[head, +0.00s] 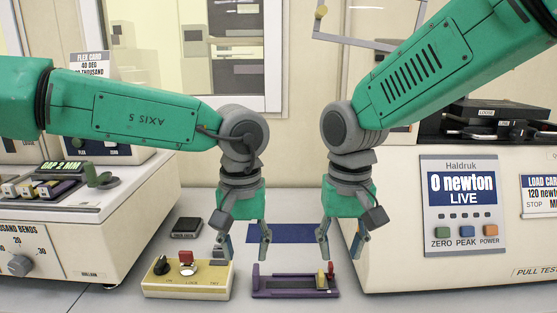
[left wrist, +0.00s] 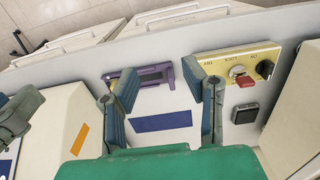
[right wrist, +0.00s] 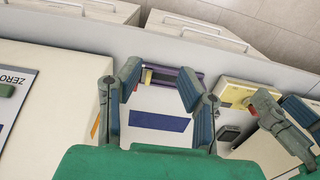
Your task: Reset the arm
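My left arm (head: 125,108) is green with grey joints and reaches in from the left; my right arm (head: 440,75) comes down from the upper right. My left gripper (head: 243,246) is open and empty, pointing down above the bench between the yellow switch box and the purple tray. Its spread fingers also show in the left wrist view (left wrist: 160,85). My right gripper (head: 340,246) is open and empty, pointing down near the purple tray's right end. Its fingers stand apart in the right wrist view (right wrist: 159,82). The two grippers are apart.
A yellow switch box (head: 160,284) with a red switch and a purple tray (head: 262,291) lie on the bench. A blue mat (head: 292,233) and a small black block (head: 186,228) lie behind. The Haldruk machine (head: 390,225) stands right, a flex machine (head: 125,235) left.

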